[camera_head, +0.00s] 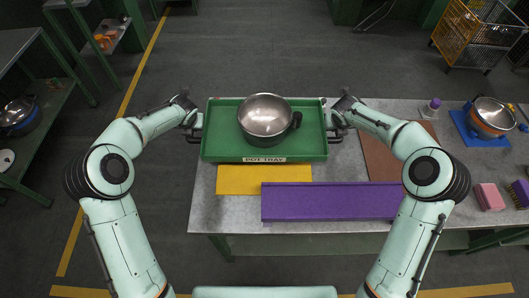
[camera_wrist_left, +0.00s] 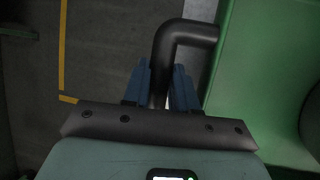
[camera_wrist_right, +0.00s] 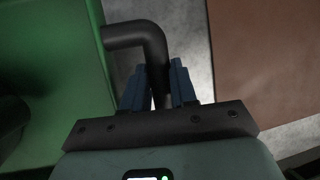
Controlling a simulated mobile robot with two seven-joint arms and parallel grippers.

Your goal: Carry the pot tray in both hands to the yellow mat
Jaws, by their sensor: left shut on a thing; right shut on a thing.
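The green pot tray (camera_head: 220,138) with its "POT TRAY" label is in the middle of the head view. A steel pot (camera_head: 265,112) with a dark handle stands in it. The yellow mat (camera_head: 238,181) shows just in front of the tray; the tray may hide its far part. My left gripper (camera_head: 193,122) is shut on the tray's left handle, a dark bar that shows in the left wrist view (camera_wrist_left: 183,32). My right gripper (camera_head: 337,122) is shut on the right handle, seen in the right wrist view (camera_wrist_right: 140,32). I cannot tell how high the tray is.
A long purple block (camera_head: 330,203) covers the mat's near right part. A brown mat (camera_head: 385,160) lies right of the tray. A blue mat with another pot (camera_head: 493,115), a purple-capped bottle (camera_head: 431,108) and a pink block (camera_head: 488,197) are farther right. A shelf stands at left.

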